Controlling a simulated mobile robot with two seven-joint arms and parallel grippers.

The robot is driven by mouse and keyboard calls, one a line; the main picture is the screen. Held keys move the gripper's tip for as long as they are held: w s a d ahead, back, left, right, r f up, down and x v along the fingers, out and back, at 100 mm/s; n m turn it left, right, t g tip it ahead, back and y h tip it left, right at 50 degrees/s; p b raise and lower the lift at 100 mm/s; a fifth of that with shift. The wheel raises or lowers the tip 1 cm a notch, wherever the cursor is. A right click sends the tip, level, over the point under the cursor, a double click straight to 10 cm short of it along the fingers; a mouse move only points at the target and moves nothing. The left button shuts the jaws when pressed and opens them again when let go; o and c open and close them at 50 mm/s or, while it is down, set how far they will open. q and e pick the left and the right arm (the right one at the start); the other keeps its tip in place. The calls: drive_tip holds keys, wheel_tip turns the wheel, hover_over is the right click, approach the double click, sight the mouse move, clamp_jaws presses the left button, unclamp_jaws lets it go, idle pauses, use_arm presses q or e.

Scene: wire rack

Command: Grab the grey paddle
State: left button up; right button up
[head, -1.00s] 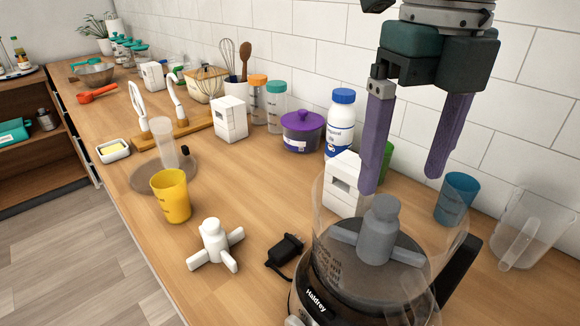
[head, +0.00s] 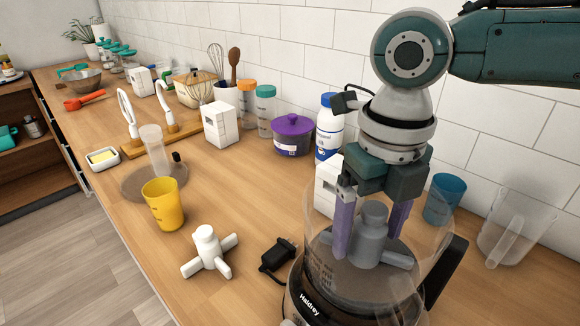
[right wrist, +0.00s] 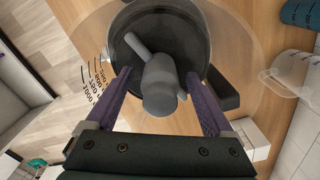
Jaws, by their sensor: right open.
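The grey paddle (head: 371,236) stands upright inside the clear bowl of the food processor (head: 318,285). It has a knobbed hub and arms spreading out at its base. My right gripper (head: 368,243) is open, with its purple fingers down inside the bowl on either side of the paddle's hub. In the right wrist view the paddle (right wrist: 160,85) lies between the two open fingers (right wrist: 164,88), with a gap on each side. My left gripper is not in view.
A white paddle-like part (head: 208,252) and a black plug (head: 277,256) lie left of the processor. A yellow cup (head: 163,204) stands farther left. A blue cup (head: 444,198) and a clear jug (head: 515,228) stand right, near the tiled wall.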

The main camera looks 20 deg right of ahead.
clamp_jaws()
idle(0.5)
drive_tip(key=shift+r, duration=0.1)
